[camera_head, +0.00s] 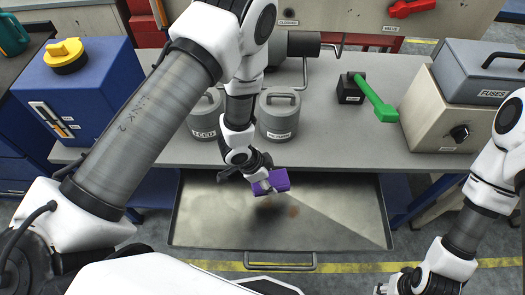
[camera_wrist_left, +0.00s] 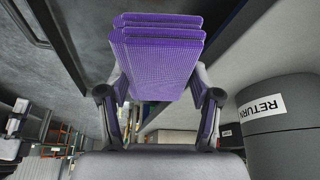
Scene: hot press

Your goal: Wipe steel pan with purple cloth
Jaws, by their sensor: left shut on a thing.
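The purple cloth (camera_head: 272,182) is a folded block held in my left gripper (camera_head: 262,186), which is shut on it. The cloth also fills the top middle of the left wrist view (camera_wrist_left: 157,55), between the two fingers (camera_wrist_left: 160,95). The steel pan (camera_head: 210,225) is a wide, shallow grey tray in front of the bench. My left gripper and the cloth are over its back middle part; I cannot tell whether the cloth touches it. A brown spot (camera_head: 293,211) and a dark patch show on the pan below the cloth. My right arm is at the lower right, its fingers unclear.
The grey bench (camera_head: 340,140) lies behind the pan. Two grey lidded canisters (camera_head: 279,115) stand on it near my left arm. A black block with a green handle (camera_head: 376,98) and a beige box (camera_head: 440,115) stand further right. The pan's front handle (camera_head: 280,266) sticks out.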

